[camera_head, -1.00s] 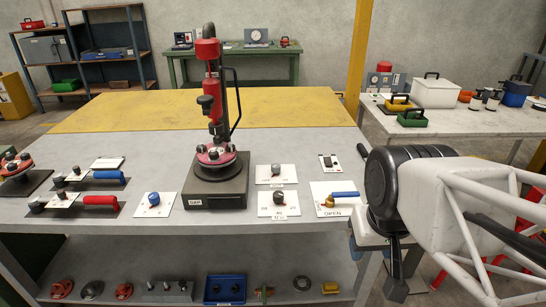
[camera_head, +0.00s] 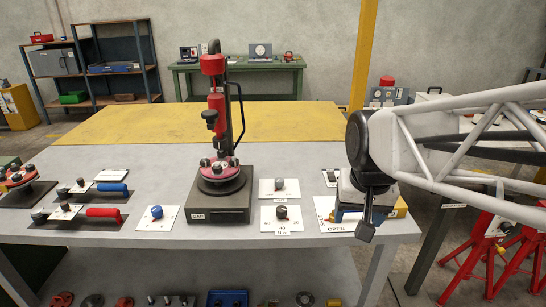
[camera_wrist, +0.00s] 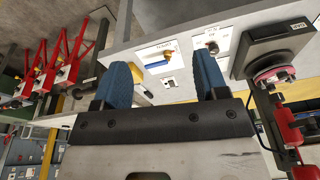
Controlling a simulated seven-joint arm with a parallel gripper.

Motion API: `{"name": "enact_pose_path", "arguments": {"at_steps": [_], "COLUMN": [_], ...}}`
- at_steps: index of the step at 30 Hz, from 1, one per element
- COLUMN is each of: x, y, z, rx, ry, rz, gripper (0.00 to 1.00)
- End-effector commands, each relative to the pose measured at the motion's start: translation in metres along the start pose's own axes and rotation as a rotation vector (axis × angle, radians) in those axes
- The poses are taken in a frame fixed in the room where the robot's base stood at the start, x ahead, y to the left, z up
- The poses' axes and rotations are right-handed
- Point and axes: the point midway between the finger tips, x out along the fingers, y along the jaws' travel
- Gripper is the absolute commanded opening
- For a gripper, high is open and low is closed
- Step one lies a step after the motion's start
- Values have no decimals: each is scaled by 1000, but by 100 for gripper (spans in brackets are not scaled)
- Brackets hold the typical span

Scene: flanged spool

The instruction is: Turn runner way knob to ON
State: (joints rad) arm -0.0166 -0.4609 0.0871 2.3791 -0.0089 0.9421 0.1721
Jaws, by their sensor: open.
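Several small knobs on white plates stand on the grey table. A black knob (camera_head: 281,212) is on the front plate right of the press, and a grey knob (camera_head: 279,185) is on the plate behind it. A blue knob (camera_head: 157,212) is left of the press. The labels are too small to tell which is the runner way knob. My gripper (camera_head: 366,222) is open and empty, to the right of these plates and in front of the OPEN plate. In the wrist view a dark knob (camera_wrist: 211,46) lies beyond the blue fingers, apart from them.
The red press on its dark base (camera_head: 219,203) stands left of the knob plates. The OPEN plate (camera_head: 330,220) is partly hidden by my gripper; its blue lever (camera_wrist: 158,65) shows in the wrist view. Red and blue handles lie at left. The yellow area behind is clear.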

Motion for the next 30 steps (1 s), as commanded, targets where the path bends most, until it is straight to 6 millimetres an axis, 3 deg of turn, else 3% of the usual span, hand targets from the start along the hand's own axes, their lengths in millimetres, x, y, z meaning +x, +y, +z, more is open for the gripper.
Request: {"name": "enact_pose_path", "arguments": {"at_steps": [17, 30], "x": [24, 67], "y": [-41, -78], "z": [-135, -231], "rx": [175, 308], "ry": [-52, -90], "rz": [7, 20], "gripper": [67, 67]}}
